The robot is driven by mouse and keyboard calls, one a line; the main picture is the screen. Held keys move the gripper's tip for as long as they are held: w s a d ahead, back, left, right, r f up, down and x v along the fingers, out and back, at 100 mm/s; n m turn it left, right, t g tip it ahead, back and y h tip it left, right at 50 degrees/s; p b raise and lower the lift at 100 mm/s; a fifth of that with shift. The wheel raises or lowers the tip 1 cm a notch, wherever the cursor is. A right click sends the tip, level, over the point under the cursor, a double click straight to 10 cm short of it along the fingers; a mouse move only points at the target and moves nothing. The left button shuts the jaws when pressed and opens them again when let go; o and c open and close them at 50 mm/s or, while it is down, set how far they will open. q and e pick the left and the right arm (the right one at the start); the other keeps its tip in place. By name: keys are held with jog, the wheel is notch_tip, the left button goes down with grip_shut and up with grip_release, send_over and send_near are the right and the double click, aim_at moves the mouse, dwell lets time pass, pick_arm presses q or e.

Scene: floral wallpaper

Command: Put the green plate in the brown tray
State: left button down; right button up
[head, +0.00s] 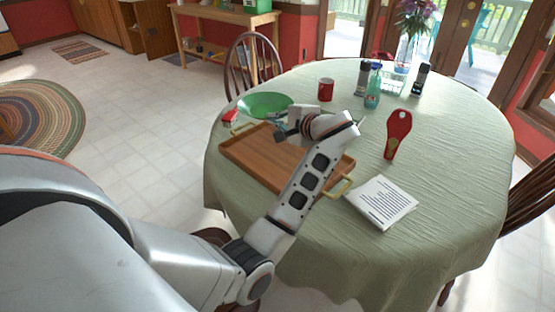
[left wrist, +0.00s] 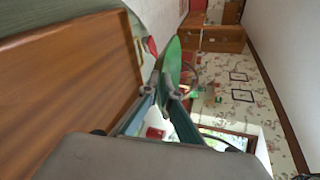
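The green plate (head: 265,103) is at the far left side of the round table, just beyond the brown tray (head: 243,160). In the left wrist view the plate (left wrist: 173,58) shows nearly edge-on, with its rim between my fingertips. My left gripper (head: 283,118) reaches over the tray's far edge to the plate's near rim. In the left wrist view its two fingers (left wrist: 169,93) look closed on the rim from both sides. The tray (left wrist: 65,75) is empty where I see it; my arm hides part of its right side. My right gripper is not in view.
A small red object (head: 230,116) lies beside the plate. A red mug (head: 326,89), bottles (head: 373,88) and a vase (head: 405,55) stand farther back.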

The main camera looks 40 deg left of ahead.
pick_arm(q)
jog(key=b, duration=0.1)
send_over(275, 166)
notch_tip(275, 166, down, 8)
jog(key=shift+a+f, duration=0.1)
jog(key=shift+f, duration=0.4)
notch_tip(275, 166, down, 5)
jog(key=shift+b, duration=0.7)
jog(key=shift+f, duration=0.35)
jog(key=c, duration=2.6)
grip_release()
jog(key=shift+o, duration=0.2)
